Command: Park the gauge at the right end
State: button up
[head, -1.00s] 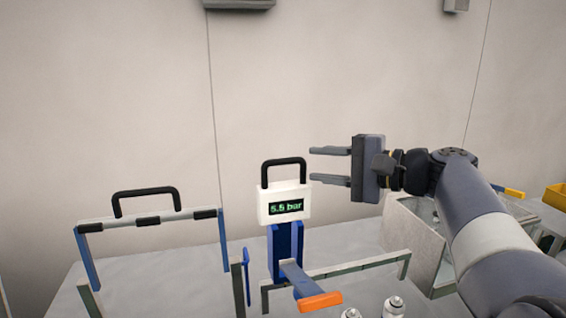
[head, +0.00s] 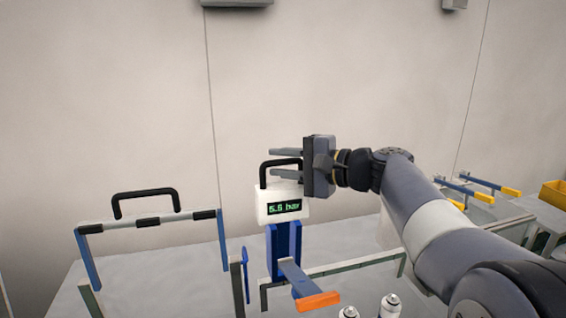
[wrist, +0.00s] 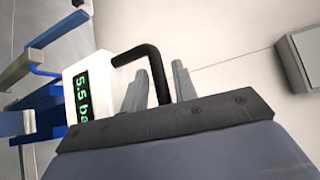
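The gauge (head: 282,204) is a white box with a green readout and a black loop handle (head: 264,172). It sits on a blue upright carriage (head: 284,248) with an orange-tipped lever (head: 318,301), by the rail (head: 345,265). My gripper (head: 272,163) is at the handle from the right, its two fingers apart, one above the other in the head view. In the wrist view the gauge (wrist: 88,92) is close, and the fingers (wrist: 160,88) stand beside the black handle (wrist: 155,62). The fingers look open; contact with the handle cannot be made out.
A frame with a black handle (head: 146,202) stands to the left. Spray cans (head: 389,306) stand at the front.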

grip_shut()
jog(key=shift+d, duration=0.15)
